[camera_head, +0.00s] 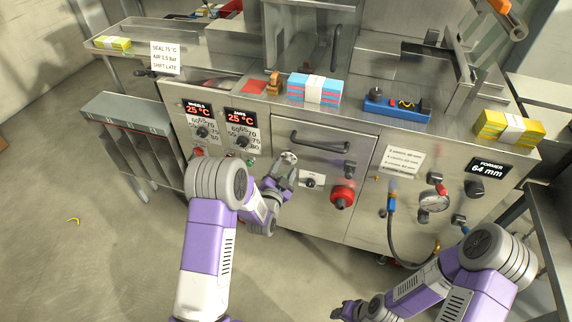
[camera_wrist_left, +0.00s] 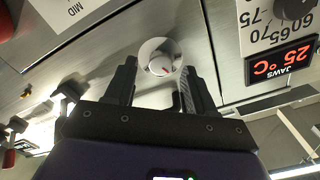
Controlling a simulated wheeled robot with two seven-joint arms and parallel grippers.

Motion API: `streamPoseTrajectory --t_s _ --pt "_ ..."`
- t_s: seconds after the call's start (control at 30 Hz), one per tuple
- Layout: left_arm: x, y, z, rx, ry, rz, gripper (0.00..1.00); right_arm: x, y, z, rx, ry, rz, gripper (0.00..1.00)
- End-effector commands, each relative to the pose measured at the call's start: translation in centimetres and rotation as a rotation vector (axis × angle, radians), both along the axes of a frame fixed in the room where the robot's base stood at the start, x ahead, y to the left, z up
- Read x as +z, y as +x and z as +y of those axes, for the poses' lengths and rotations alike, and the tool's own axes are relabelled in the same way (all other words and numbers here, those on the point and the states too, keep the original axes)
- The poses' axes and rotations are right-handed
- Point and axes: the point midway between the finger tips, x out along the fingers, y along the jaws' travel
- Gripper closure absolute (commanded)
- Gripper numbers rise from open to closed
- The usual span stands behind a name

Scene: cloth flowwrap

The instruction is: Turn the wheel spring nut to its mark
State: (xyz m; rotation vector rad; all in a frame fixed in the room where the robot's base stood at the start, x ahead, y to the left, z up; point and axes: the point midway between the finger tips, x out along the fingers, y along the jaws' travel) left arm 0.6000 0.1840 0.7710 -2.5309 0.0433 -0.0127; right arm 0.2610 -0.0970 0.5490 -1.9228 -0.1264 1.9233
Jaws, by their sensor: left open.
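A round pale disc with a small silver knob and a red line, which looks like the spring nut (camera_wrist_left: 160,62), sits on the steel front panel. The mark's exact position is too small to read. My right gripper (camera_head: 345,311) is low at the bottom edge, partly cut off, away from the panel.
Two temperature dials (camera_head: 201,132) (camera_head: 241,142) with red 25 °C displays are to the left. A MID selector (camera_head: 311,181) and a red knob (camera_head: 342,196) are to the right. A drawer handle (camera_head: 320,146) sticks out nearby. A gauge (camera_head: 433,201) and hose (camera_head: 396,235) are further right.

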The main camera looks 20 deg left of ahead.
Motion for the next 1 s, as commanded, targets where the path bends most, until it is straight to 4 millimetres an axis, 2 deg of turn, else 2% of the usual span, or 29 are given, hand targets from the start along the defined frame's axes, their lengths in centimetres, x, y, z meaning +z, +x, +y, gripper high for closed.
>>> streamPoseTrajectory --t_s 0.2,0.37,1.0 --pt "0.1 -3.6 0.2 0.001 0.000 0.004 0.46 0.9 0.0 0.0 0.000 0.000 0.000 0.57" --pt "0.0 -5.1 0.2 0.000 0.000 0.002 0.46 1.1 0.0 0.0 0.000 0.000 0.000 0.57" --pt "-0.3 -5.6 0.2 0.000 -0.012 0.022 0.46 1.3 0.0 0.0 0.000 0.000 0.000 0.57"
